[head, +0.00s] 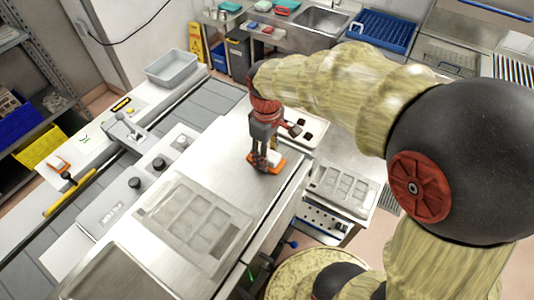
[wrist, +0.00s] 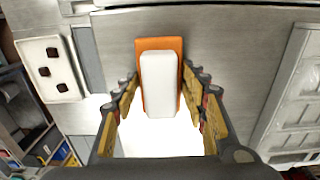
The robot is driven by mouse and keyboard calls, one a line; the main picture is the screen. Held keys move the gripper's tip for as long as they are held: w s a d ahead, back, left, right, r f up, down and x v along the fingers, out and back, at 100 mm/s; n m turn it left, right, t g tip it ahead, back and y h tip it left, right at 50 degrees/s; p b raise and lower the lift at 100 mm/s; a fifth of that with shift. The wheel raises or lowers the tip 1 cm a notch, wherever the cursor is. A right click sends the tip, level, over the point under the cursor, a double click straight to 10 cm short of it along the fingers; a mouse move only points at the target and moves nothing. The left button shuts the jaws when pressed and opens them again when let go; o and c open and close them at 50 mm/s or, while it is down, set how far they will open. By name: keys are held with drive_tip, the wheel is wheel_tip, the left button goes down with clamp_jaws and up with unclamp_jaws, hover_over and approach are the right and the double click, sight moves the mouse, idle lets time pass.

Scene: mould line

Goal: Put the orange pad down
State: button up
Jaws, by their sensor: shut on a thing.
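The orange pad (head: 277,167) has an orange base and a white block as its grip. It is at the steel worktop (head: 222,152), near its far right edge. In the wrist view the pad (wrist: 159,43) lies between my fingers, its white block toward me. My gripper (head: 262,158) points down over the pad and is shut on it; in the wrist view my gripper (wrist: 160,82) has a finger on each side of the white block. I cannot tell whether the pad's underside touches the steel.
A grey mould tray (head: 195,225) lies on the worktop nearer to me, with bare steel between it and the pad. A white plate with dark square holes (head: 306,131) is just right of my gripper. Another moulded tray (head: 343,188) stands lower right.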

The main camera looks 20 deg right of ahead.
drive_tip(key=o, duration=1.2)
wheel_tip(320, 180, up, 11)
drive_tip(key=b, duration=0.1)
drive_tip(key=s+r+m+t, duration=0.1)
drive_tip(key=s+m+t, duration=0.4)
drive_tip(key=s, duration=0.9)
drive_tip(key=shift+m+t, duration=0.3)
drive_tip(key=shift+m, duration=0.8)
drive_tip(key=shift+w, duration=0.1)
